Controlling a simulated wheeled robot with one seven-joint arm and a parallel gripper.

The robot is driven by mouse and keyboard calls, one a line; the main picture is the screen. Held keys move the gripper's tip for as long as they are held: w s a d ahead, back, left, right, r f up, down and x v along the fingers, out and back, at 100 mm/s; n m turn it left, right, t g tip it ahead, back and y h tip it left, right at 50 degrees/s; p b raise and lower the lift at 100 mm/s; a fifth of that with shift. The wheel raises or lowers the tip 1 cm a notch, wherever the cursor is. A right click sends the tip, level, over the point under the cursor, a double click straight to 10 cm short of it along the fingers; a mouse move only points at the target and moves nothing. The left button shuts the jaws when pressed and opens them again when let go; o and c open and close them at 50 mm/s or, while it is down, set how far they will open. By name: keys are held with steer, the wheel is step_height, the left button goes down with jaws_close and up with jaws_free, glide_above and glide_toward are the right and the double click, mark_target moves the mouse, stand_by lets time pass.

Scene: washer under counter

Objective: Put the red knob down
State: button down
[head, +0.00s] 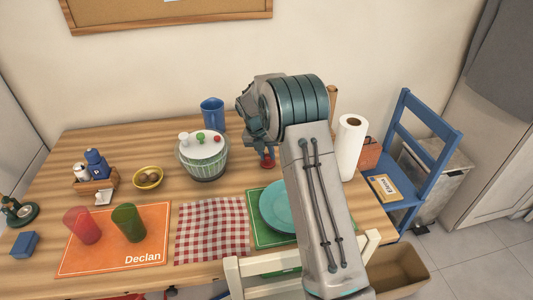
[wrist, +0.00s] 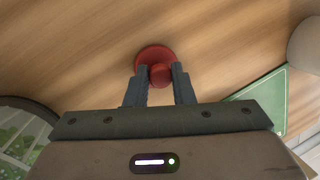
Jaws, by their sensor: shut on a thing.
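The red knob (head: 267,160) is near the middle of the wooden table (head: 140,138), behind the green placemat. In the wrist view the red knob (wrist: 155,60) has a round disc and a smaller round grip. My gripper (wrist: 160,78) is shut on the grip, one finger on each side. The disc is at or just above the wood; I cannot tell if it touches. In the head view my arm hides part of the table to the right of the knob.
A teal plate (head: 275,205) lies on the green placemat (head: 257,236). A paper towel roll (head: 349,148) stands right of my arm. Bare wood surrounds the knob.

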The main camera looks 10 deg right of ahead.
steer(key=c, duration=1.2)
jaws_free()
steer(key=shift+c, duration=0.2)
steer(key=w+v, duration=0.1)
steer(key=v, duration=1)
steer(key=s+r+m, duration=0.6)
steer(key=s+m, duration=0.1)
steer(key=s, duration=0.1)
steer(key=s+d+m+t+y, duration=0.1)
steer(key=s+d+m+y, duration=0.1)
steer(key=s+m, duration=2.2)
steer(key=shift+s+d+f+m+t+y+p, duration=0.3)
steer(key=shift+s+d+f+t+y+p, duration=0.15)
steer(key=shift+s, duration=2.15)
